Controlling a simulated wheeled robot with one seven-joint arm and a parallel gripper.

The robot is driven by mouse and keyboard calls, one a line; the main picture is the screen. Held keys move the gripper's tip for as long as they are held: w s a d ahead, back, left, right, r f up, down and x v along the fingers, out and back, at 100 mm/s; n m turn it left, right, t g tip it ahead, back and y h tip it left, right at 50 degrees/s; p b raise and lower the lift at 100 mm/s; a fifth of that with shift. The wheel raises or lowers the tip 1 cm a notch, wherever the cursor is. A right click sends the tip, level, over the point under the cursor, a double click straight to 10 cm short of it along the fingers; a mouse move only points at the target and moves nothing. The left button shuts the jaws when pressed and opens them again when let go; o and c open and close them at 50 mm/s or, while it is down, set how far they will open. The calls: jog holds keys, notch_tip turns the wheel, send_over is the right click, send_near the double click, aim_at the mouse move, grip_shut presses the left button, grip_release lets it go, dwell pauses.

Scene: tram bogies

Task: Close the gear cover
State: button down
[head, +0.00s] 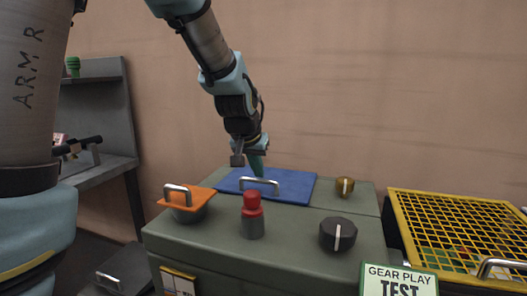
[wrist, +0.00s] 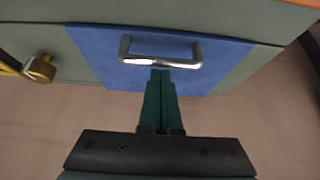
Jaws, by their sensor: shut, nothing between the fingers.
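A flat blue panel (head: 300,184) with a metal bar handle (head: 260,183) lies level on the grey-green cabinet top. No label marks it as the gear cover. In the wrist view the blue panel (wrist: 95,50) and its handle (wrist: 160,60) fill the upper middle. My gripper (head: 258,174) is shut and empty, its green fingers pointing down. In the wrist view its fingertips (wrist: 161,72) are right at the handle's bar; I cannot tell whether they touch it. A yellow mesh cover (head: 455,212) with a metal handle (head: 497,267) lies at the right, dark inside beneath the mesh.
On the cabinet top (head: 285,228) stand an orange lid (head: 203,196) with a handle over a grey bowl, a red-capped cylinder (head: 252,217), a black knob (head: 338,234) and a brass knob (head: 345,187). A "GEAR PLAY TEST" sign (head: 398,280) is in front. Grey shelving (head: 100,105) stands left.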

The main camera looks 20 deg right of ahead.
jog(key=shift+s+a+f, duration=0.2)
jog(key=shift+f, duration=0.2)
jog(key=w+d+r+p+v, duration=0.1)
jog(key=v, duration=1.1)
jog(key=shift+w+d+r+p, duration=0.15)
jog(key=shift+w+d+p, duration=0.15)
jog(key=shift+p, duration=0.1)
